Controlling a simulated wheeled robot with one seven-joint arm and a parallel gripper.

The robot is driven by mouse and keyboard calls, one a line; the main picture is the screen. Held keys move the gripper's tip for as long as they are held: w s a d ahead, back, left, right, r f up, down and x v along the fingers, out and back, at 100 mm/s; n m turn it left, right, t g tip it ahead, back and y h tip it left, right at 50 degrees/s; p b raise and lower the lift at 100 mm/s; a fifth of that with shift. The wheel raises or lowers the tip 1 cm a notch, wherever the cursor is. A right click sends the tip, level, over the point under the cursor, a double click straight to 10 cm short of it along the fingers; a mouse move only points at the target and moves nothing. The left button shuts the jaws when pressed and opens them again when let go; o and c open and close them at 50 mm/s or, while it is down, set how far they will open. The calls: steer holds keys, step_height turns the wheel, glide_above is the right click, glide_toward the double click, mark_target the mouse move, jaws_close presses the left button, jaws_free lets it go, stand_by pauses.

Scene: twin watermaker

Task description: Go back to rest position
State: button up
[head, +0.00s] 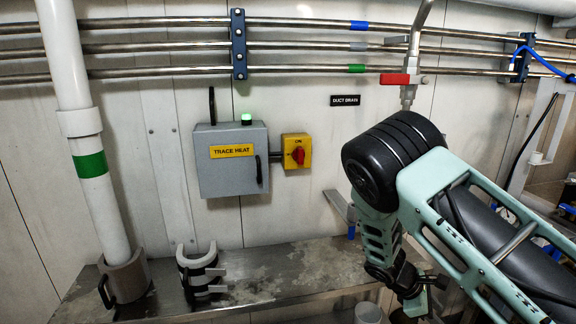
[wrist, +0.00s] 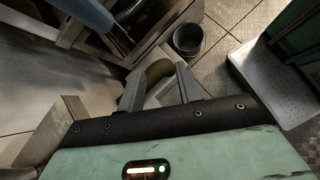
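My arm reaches in from the lower right of the head view, bends at a black-capped joint and hangs down. My gripper (wrist: 160,84) shows in the wrist view with two grey fingers spread apart, pointing down towards the floor. I see nothing clamped between them. A pale block-like shape and an olive round thing lie beyond the fingertips; whether either is touched is hard to tell. In the head view the gripper end is at the lower right, partly cut off, in front of the bench edge.
The steel bench (head: 265,270) carries a grey clamp (head: 200,272) and a pipe foot (head: 125,278). On the wall are the trace heat box (head: 232,175), yellow switch (head: 296,151) and red-handled valve (head: 396,79). A dark bucket (wrist: 188,39) stands on the floor near a pale platform (wrist: 270,85).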

steer(key=s+a+r+m+y, duration=0.1)
steer(key=s+a+r+y, duration=0.15)
steer(key=a, duration=0.35)
steer(key=s+a+r+m+y, duration=0.1)
steer(key=s+a+r+y, duration=0.1)
steer(key=s+a+r, duration=0.3)
steer(key=s+a+r+m+t+y, duration=0.2)
steer(key=s+a+r+y, duration=0.3)
steer(key=s+a+r, duration=0.9)
steer(key=s+r, duration=0.2)
steer(key=s, duration=0.1)
steer(key=shift+s+m, duration=0.4)
